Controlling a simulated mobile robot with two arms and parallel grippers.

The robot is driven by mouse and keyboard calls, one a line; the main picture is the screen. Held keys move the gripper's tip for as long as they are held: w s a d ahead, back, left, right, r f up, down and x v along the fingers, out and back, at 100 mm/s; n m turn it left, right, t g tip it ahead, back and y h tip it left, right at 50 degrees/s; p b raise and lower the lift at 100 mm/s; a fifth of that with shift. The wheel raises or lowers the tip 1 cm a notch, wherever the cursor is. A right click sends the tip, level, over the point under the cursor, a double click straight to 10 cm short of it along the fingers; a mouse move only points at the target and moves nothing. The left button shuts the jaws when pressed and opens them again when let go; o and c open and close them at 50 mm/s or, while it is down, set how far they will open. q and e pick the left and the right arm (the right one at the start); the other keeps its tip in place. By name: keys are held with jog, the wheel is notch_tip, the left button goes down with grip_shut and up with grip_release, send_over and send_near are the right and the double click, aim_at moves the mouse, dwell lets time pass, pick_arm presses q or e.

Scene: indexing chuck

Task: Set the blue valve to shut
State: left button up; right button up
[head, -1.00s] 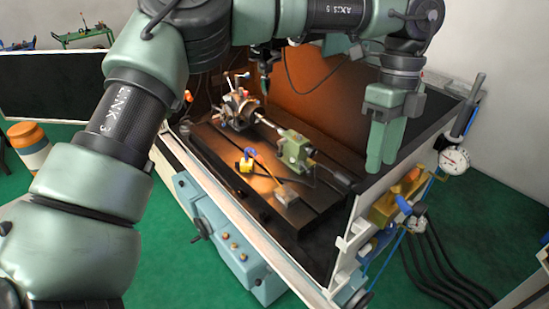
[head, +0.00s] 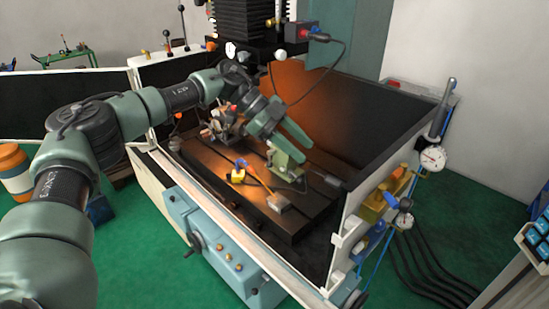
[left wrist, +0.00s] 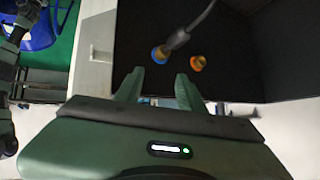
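A blue valve-like part (head: 380,230) shows small below the brass-yellow body (head: 375,207) on the machine's right outer side; I cannot tell its setting. Another small blue part (head: 242,163) sits on the yellow block (head: 237,175) on the machine bed. My left gripper (head: 292,138) is over the bed near the green tailstock-like unit (head: 286,162), apart from both blue parts. In the left wrist view its fingers (left wrist: 160,90) are spread with nothing between them. Beyond them are a blue-ringed connector (left wrist: 160,54) with a grey cable and an orange knob (left wrist: 198,62). My right gripper is out of view.
The chuck unit (head: 222,122) stands at the bed's left end. Dark enclosure walls and a light front rail (head: 240,262) surround the bed. Dial gauges (head: 432,158) and hoses are on the right side. The green floor (head: 150,260) in front is clear.

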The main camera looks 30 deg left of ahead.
pick_arm(q)
jog(key=w+a+f+n+t, duration=0.3)
jog(key=w+a+f+t, duration=0.3)
jog(key=a+f, duration=0.4)
jog(key=shift+w+f+t, duration=0.3)
jog(key=shift+f+t, duration=0.1)
jog(key=shift+t, duration=0.2)
jog(key=shift+h, duration=0.3)
